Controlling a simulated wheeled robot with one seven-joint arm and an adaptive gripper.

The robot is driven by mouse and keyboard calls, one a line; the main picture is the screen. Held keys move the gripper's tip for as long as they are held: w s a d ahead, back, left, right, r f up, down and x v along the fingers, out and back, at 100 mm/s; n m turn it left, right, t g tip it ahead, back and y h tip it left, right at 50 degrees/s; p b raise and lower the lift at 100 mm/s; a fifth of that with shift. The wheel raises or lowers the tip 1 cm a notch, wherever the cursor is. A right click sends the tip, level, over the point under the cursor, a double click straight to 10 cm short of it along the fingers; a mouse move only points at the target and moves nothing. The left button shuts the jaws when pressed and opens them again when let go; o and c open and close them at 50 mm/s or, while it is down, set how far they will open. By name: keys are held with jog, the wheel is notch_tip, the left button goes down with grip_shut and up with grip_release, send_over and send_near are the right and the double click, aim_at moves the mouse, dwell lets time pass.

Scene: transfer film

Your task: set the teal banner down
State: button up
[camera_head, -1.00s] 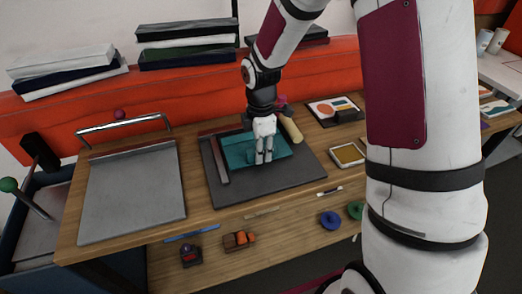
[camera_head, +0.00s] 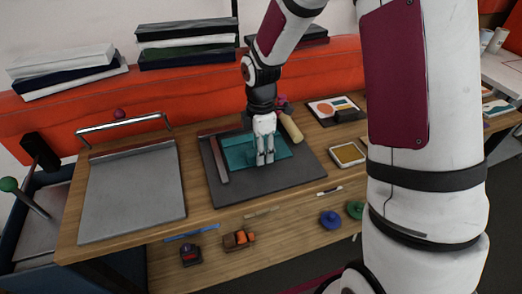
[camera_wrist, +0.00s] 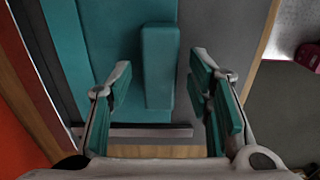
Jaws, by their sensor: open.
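The teal banner (camera_head: 238,155) lies flat on the dark grey mat (camera_head: 290,176) on the wooden bench. In the wrist view the teal sheet (camera_wrist: 68,45) fills the left and middle, and a raised teal bar (camera_wrist: 159,65) stands up from it near its right edge. My gripper (camera_head: 265,162) is over the front right part of the banner. In the wrist view its fingers (camera_wrist: 163,68) are apart, one on each side of the bar, with a gap showing on both sides. Whether the fingertips touch the sheet cannot be told.
A dark red and grey bar (camera_head: 214,160) lies along the mat's left side. A cream roll (camera_head: 291,128) lies behind right, and a yellow tray (camera_head: 347,155) stands to the right. A grey plate with a handle (camera_head: 132,190) takes up the left bench.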

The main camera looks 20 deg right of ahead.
notch_tip(320, 180, up, 11)
jog(key=s+r+m+t, duration=0.1)
jog(key=s+r+m, duration=0.3)
jog(key=s, duration=0.4)
jog(key=s+d+r+m+t, duration=0.1)
jog(key=s+r+m, duration=0.3)
jog(key=s+m, duration=0.3)
jog(key=s+r+m+t, duration=0.2)
jog(key=s+r+m, duration=0.2)
jog(key=s, duration=0.5)
jog(key=shift+d+r+m, duration=0.3)
jog(key=shift+d+m, duration=0.1)
jog(key=shift+m, duration=0.7)
jog(key=shift+o, duration=0.5)
jog(key=shift+s+f+m, duration=0.1)
jog(key=shift+s+m, duration=0.4)
jog(key=w+m+g+p, duration=0.2)
jog(key=w+m, duration=0.7)
jog(key=w, duration=0.5)
jog(key=w+a+f+m+g+p, duration=0.2)
jog(key=w+f+m, duration=0.7)
jog(key=w+f, duration=0.25)
notch_tip(320, 180, down, 8)
jog(key=f, duration=0.4)
jog(key=shift+s+d+f+p, duration=0.1)
jog(key=shift+s+f+p, duration=0.2)
jog(key=shift+p, duration=0.1)
jog(key=shift+f, duration=0.45)
